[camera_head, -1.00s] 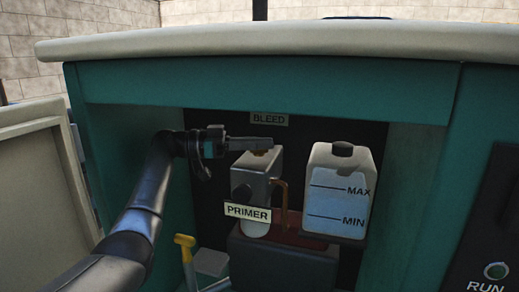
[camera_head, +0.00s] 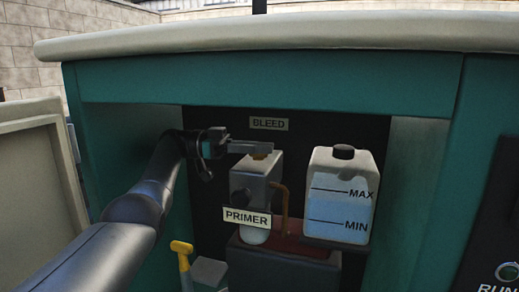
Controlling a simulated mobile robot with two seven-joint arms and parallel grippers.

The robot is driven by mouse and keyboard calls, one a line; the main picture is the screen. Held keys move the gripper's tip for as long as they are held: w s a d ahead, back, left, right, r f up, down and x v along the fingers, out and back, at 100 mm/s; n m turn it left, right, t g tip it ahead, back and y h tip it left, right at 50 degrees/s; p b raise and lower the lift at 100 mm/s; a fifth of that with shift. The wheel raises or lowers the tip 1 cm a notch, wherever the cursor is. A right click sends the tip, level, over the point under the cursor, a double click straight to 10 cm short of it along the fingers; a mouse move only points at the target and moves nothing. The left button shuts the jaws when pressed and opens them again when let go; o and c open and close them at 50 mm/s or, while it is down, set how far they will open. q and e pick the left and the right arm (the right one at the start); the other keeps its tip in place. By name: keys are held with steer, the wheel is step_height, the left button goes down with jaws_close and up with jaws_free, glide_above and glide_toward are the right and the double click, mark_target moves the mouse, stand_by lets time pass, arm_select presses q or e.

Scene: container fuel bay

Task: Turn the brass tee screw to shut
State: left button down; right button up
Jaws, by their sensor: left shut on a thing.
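The brass tee screw (camera_head: 260,156) sits on top of the grey filter block (camera_head: 262,170), under the BLEED label (camera_head: 269,124). Only a little of its brass colour shows below my fingers. My left gripper (camera_head: 262,148) reaches in from the left, its fingers level over the top of the block and shut on the tee screw. The fingers hide most of the screw, so its turn angle cannot be read. My right gripper is out of view.
A white bottle (camera_head: 340,195) marked MAX and MIN stands right of the block. The PRIMER label (camera_head: 247,217) and a copper pipe (camera_head: 283,200) are below. A yellow-handled dipstick (camera_head: 181,247) stands lower left. Bay walls and the top edge (camera_head: 300,38) enclose the space.

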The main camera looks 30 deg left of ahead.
arm_select(q)
steer(key=shift+d+f, duration=0.2)
steer(key=shift+f, duration=0.25)
steer(key=c, duration=1)
jaws_free()
steer(key=shift+w+r, duration=0.1)
steer(key=shift+r, duration=0.05)
steer(key=shift+o, duration=0.6)
steer(key=shift+a+r, duration=0.1)
steer(key=shift+r, duration=0.05)
steer(key=shift+a, duration=0.1)
